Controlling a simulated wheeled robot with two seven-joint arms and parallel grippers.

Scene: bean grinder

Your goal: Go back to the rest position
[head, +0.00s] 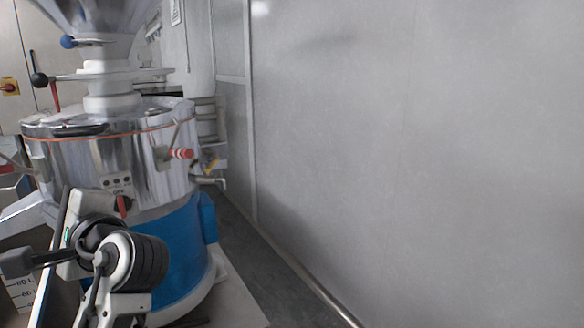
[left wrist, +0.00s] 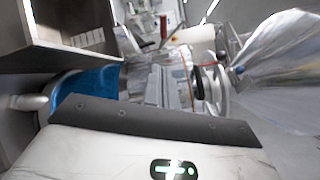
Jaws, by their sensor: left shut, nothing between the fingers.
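A large grinder with a polished metal drum (head: 95,160) and a blue base (head: 178,255) stands at the left of the head view. My left gripper (head: 62,235) is at the lower left, in front of the blue base. It is shut and holds nothing; its white body with a green light shows, and its fingertips are hard to make out. In the left wrist view, the gripper's white body and dark bar fill the bottom, with the grinder's blue base (left wrist: 98,83) and metal drum (left wrist: 165,82) lying sideways beyond. My right gripper is in neither view.
A plain grey wall (head: 420,150) fills the right side. A strip of dark floor (head: 255,255) runs between it and the grinder. A marked container (head: 22,290) is partly hidden at the lower left. A brown-edged open box (left wrist: 55,55) shows at the wrist view's upper left.

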